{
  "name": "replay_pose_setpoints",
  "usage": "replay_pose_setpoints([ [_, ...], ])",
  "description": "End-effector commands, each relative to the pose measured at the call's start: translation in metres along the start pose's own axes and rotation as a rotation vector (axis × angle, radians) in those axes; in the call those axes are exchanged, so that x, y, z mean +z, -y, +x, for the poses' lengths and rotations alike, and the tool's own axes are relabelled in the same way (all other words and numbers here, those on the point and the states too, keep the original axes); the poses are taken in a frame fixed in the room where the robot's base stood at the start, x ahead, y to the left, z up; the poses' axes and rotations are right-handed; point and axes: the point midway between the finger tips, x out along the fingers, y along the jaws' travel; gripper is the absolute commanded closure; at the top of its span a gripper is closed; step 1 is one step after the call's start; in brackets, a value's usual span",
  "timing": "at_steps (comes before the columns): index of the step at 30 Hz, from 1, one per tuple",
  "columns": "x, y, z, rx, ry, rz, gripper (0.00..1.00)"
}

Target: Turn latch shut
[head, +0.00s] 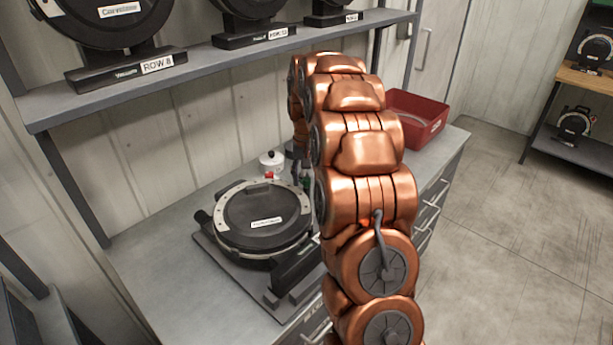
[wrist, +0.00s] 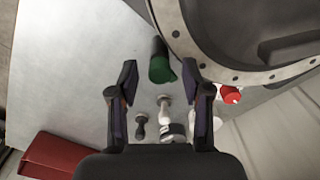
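The seed meter (head: 262,222) sits on the bench, with a round black cover, a pale metal ring and a white label. In the wrist view its pale ring (wrist: 185,48) fills the upper right. A dark cylinder with a green end (wrist: 161,66) stands beside the ring, between and just beyond my fingertips. I cannot tell whether it is the latch or whether a finger touches it. My gripper (wrist: 160,78) is open, its two fingers apart with nothing gripped. In the head view my copper arm hides most of the gripper and the meter's right side.
A red bin (head: 417,115) stands at the bench's far right; it also shows in the wrist view (wrist: 48,158). A white pot (head: 271,160) and a small red part stand behind the meter. Several small knobbed items (wrist: 165,115) lie below the fingers. A shelf (head: 210,62) overhangs the bench.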

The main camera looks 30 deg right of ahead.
Motion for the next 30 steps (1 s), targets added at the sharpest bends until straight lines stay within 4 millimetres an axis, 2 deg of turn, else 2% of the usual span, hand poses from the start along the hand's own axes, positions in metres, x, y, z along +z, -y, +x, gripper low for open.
replay_pose_setpoints([
  [2, 0.0, 0.0, -0.0001, 0.0, 0.0, 0.0, 0.61],
  [13, 0.0, 0.0001, -0.0002, 0.0, 0.0, 0.0, 0.99],
  [23, 0.0, 0.0002, 0.0008, 0.0, -0.001, -0.014, 1.0],
  [30, -0.0005, 0.0009, 0.0033, -0.001, -0.004, -0.113, 1.0],
])
